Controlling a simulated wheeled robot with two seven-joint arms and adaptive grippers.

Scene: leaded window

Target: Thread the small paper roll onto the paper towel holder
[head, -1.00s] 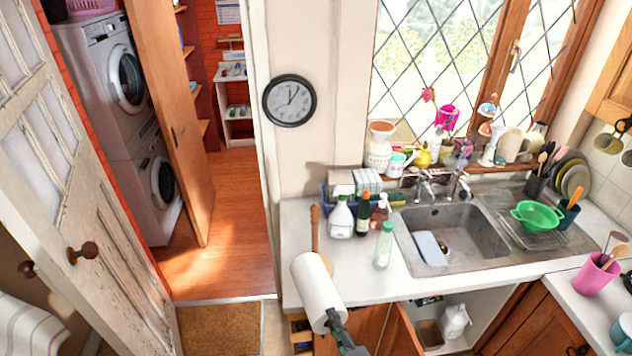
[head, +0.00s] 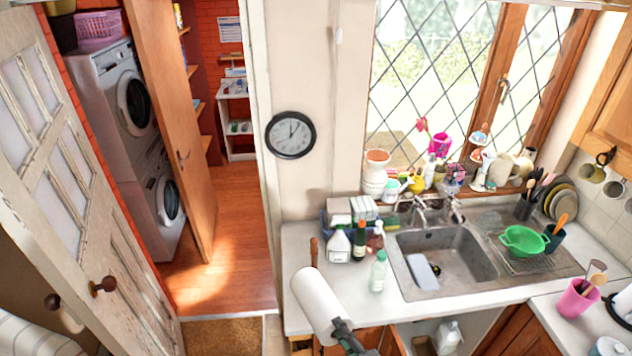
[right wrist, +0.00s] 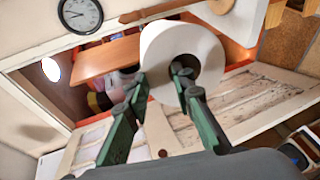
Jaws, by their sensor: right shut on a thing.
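The white paper roll (head: 318,303) is tilted, in front of the counter's left end in the head view. My right gripper (head: 340,328) is shut on its near, lower end. In the right wrist view one finger of the gripper (right wrist: 161,77) sits inside the core of the roll (right wrist: 208,48), the other outside its wall. The paper towel holder's wooden post (head: 313,252) shows just above the roll's far end in the head view; its lower part and base are hidden behind the roll. I cannot tell how far apart they are. My left gripper is not in view.
Bottles, including a clear green one (head: 378,272), stand on the counter (head: 300,240) right of the roll, before the sink (head: 445,262). A wall clock (head: 291,135) hangs above. An open cupboard (head: 425,335) lies below the sink.

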